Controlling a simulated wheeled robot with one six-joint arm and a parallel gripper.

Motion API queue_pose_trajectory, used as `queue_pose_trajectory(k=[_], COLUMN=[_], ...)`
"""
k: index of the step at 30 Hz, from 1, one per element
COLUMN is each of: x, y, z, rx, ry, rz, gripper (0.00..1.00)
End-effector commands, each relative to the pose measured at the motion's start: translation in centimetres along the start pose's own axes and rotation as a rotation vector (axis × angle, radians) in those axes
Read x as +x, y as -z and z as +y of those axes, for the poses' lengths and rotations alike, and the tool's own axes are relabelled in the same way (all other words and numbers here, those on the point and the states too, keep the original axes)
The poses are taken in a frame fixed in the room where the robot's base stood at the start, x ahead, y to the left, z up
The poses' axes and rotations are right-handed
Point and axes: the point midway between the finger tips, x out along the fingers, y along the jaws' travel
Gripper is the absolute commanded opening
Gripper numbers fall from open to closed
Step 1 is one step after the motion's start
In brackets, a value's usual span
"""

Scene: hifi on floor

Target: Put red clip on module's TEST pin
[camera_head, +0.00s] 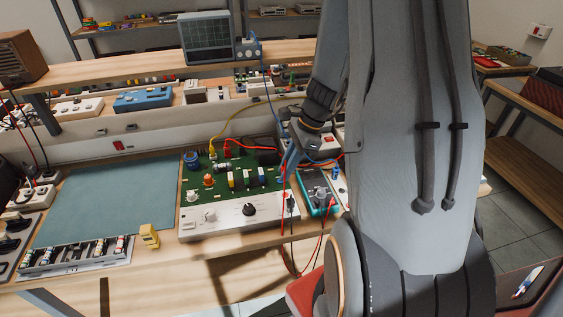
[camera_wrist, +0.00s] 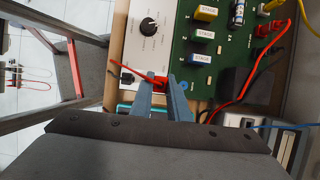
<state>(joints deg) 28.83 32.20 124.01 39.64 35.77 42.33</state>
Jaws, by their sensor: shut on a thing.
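My gripper (camera_head: 287,170) reaches down over the right edge of the module. In the wrist view its blue fingers (camera_wrist: 163,88) are shut on the red clip (camera_wrist: 160,82), which sits between their tips. The module has a green board (camera_wrist: 212,45) and a white front panel (camera_wrist: 143,50) with a black knob (camera_wrist: 149,26); the module's panel also shows in the head view (camera_head: 225,217). The clip is beside the board's edge; I cannot tell whether it touches anything. The TEST pin cannot be made out.
A teal meter (camera_head: 318,203) stands right of the module, with red leads hanging past the bench edge. Yellow and red cables (camera_wrist: 268,62) are plugged into the board. A blue-green mat (camera_head: 110,205) lies clear at left. A yellow block (camera_head: 149,236) stands near the front edge.

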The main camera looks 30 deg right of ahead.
Motion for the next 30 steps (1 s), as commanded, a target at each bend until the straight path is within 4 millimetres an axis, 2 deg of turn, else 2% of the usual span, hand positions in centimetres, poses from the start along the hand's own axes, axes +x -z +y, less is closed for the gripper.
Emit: queue_pose_trajectory(k=[8,21,30], x=[1.4,4.9,5.4], y=[0.7,2.0,2.2], z=[-0.1,-0.1,0.0], rx=[0.003,0.001,0.000], ry=[0.001,0.000,0.000], rz=[0.000,0.000,0.000], gripper=[0.00,0.00,0.00])
